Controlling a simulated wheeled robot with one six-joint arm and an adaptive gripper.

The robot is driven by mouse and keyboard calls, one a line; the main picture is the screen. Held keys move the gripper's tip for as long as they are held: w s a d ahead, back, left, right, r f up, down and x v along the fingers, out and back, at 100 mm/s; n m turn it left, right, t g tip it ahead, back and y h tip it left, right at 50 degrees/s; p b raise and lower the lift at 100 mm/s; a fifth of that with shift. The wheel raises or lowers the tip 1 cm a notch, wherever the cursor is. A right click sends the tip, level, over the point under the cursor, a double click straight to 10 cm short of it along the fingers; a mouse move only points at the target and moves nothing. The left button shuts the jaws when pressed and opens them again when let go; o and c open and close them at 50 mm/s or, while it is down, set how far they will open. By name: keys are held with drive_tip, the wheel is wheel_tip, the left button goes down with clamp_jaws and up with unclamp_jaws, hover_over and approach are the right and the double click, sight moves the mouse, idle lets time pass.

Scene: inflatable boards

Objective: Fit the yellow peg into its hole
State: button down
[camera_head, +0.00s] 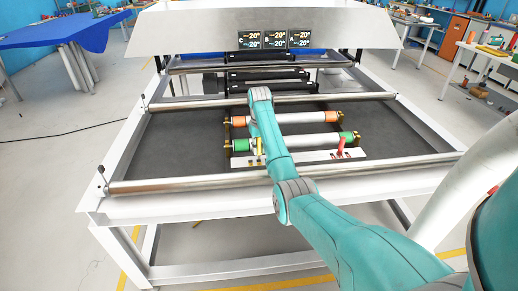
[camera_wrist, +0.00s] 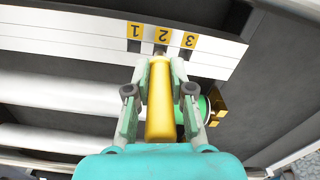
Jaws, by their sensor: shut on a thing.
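The yellow peg (camera_wrist: 160,105) is held lengthwise between the two pale green fingers of my gripper (camera_wrist: 159,78) in the wrist view. Its far, narrower end points at the white board (camera_wrist: 75,35), right by the yellow label 2 (camera_wrist: 162,33). Dark slots show under labels 1 (camera_wrist: 134,31) and 3 (camera_wrist: 189,40); the place under label 2 is mostly covered by the peg tip. I cannot tell whether the tip is inside a hole or just above it. In the head view the white board (camera_head: 310,157) lies on the frame, and my arm hides most of the gripper.
A red piece (camera_head: 340,147) stands on the board's right part. Behind lie white rollers with green (camera_head: 348,138) and orange (camera_head: 332,117) ends. A metal bar (camera_head: 185,186) crosses the frame's front. The dark bed (camera_head: 175,140) at left is clear.

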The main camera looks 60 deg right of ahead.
sight(259, 152)
drive_tip(key=shift+f, duration=1.9)
drive_tip(key=c, duration=0.9)
unclamp_jaws()
drive_tip(key=shift+c, duration=0.2)
drive_tip(key=shift+r, duration=3.7)
